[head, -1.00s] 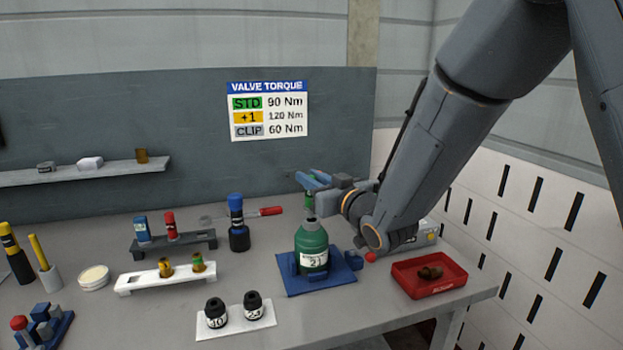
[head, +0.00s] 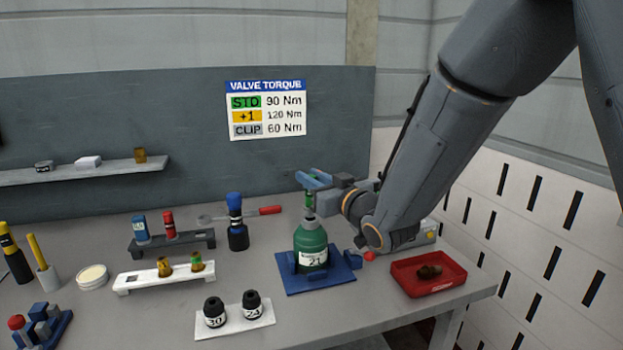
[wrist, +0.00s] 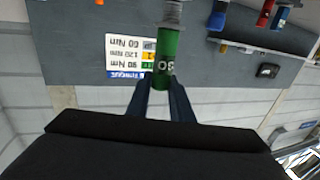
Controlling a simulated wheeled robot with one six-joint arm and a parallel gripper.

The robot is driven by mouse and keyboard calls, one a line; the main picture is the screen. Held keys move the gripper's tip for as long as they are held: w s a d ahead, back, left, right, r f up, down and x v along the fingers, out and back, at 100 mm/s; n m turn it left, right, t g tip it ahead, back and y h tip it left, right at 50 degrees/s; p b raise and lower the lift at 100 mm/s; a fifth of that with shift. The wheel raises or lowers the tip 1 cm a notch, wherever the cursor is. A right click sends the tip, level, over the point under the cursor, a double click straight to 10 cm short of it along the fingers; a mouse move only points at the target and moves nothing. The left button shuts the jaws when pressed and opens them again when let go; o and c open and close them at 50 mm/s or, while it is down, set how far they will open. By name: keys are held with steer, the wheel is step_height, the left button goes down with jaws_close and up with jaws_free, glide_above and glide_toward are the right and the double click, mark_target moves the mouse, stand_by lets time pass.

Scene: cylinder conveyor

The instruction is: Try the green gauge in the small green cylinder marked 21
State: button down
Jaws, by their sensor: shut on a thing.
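The small green cylinder marked 21 (head: 311,245) stands upright in a blue holder on a blue base plate (head: 322,280). My gripper (head: 313,183) is directly above its neck, shut on the green gauge (head: 309,201). In the wrist view the green gauge (wrist: 165,62) sits between the two fingers, with a grey threaded end (wrist: 172,12) pointing away from the gripper. In the head view its lower end is at the cylinder's neck. I cannot tell how deep it sits in the neck.
A white rack (head: 163,278) with two brass-coloured fittings and a dark rack (head: 173,244) are left. Two black caps on a white plate (head: 235,319) are in front. A blue-topped dark bottle (head: 237,225) stands behind left.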

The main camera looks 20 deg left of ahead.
steer(key=shift+f+b, duration=1.2)
steer(key=shift+f, duration=0.25)
steer(key=shift+r, duration=0.15)
stand_by(0.5)
steer(key=shift+r+p, duration=2.2)
steer(key=shift+r, duration=1.45)
